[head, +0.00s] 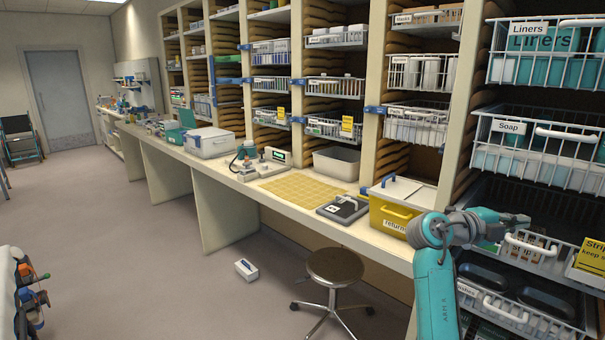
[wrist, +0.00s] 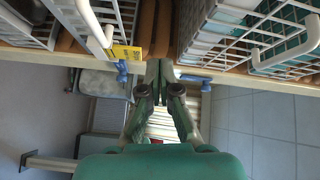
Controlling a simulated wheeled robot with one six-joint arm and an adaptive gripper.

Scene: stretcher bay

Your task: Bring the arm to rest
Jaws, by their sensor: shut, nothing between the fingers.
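My arm (head: 437,285) is teal and rises at the lower right of the head view, bent over at the top. My gripper (head: 524,220) points right, in front of the wire baskets on the right-hand shelves. In the wrist view my gripper (wrist: 158,66) has its fingers together, with nothing between them. Its tips are near a shelf edge and a post between two baskets. I cannot tell from these views whether the tips touch anything.
A Strip basket (head: 520,250) and a Soap basket (head: 540,140) are close to my gripper. A yellow returns bin (head: 393,214) stands on the counter to the left. A stool (head: 335,266) and a small white box (head: 246,269) are on the floor, otherwise mostly clear.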

